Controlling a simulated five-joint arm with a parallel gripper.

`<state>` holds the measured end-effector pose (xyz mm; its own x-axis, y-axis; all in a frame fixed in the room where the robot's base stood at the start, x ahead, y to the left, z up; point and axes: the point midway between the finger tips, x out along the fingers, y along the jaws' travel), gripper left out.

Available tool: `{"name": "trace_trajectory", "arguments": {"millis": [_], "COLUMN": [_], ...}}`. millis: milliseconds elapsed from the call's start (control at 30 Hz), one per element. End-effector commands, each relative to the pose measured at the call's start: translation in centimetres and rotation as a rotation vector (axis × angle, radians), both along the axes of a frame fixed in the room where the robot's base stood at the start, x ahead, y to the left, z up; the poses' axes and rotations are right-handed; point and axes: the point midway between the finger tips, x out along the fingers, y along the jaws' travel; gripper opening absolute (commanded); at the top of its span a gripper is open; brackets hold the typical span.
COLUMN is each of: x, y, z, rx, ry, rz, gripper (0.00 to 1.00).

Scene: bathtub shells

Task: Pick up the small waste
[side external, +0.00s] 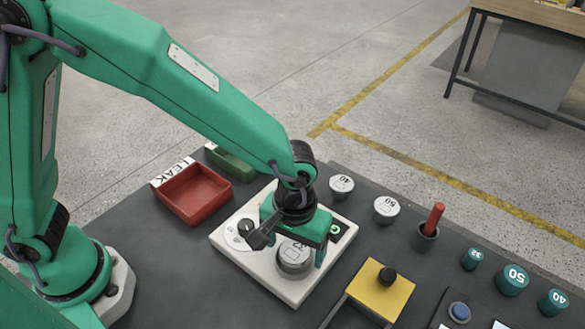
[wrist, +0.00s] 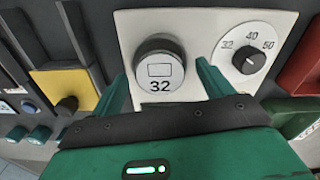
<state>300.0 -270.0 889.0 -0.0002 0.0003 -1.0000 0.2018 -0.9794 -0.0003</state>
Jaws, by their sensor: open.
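A round grey piece marked 32 (side external: 295,258) sits on the white panel (side external: 287,289), below my gripper (side external: 293,243). In the wrist view, this dark-sided piece with a pale face marked 32 (wrist: 160,75) lies between the two green fingers of my gripper (wrist: 162,72). The fingers are apart, one on each side of it, with a visible gap at the right finger. Whether the left finger touches it I cannot tell. Similar grey pieces marked 40 (side external: 342,184) and 50 (side external: 386,206) stand on the dark table behind the panel. My gripper is open and empty.
The panel has a dial marked 32, 40, 50 (wrist: 243,57). A red tray (side external: 194,192) and a green tray (side external: 231,163) lie to the left. A yellow block with a black knob (side external: 390,295), a red stick in a dark cup (side external: 433,220) and several teal caps (side external: 512,280) are to the right.

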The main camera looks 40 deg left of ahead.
Motion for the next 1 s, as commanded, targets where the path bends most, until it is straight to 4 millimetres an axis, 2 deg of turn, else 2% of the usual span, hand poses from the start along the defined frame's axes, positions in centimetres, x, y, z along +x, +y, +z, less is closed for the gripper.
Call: {"name": "trace_trajectory", "arguments": {"millis": [33, 300, 367, 733, 1000], "x": [0.0, 0.0, 0.0, 0.1, 0.1], "y": [0.0, 0.0, 0.0, -0.1, -0.1], "z": [0.0, 0.0, 0.1, 0.7, 3.7], "rx": [0.000, 0.000, -0.001, -0.003, -0.004], "ry": [0.000, 0.000, -0.001, -0.003, -0.004], "rz": [0.000, 0.000, 0.000, 0.000, 0.000], "gripper": [0.79, 0.26, 0.20, 0.20, 0.20]}}
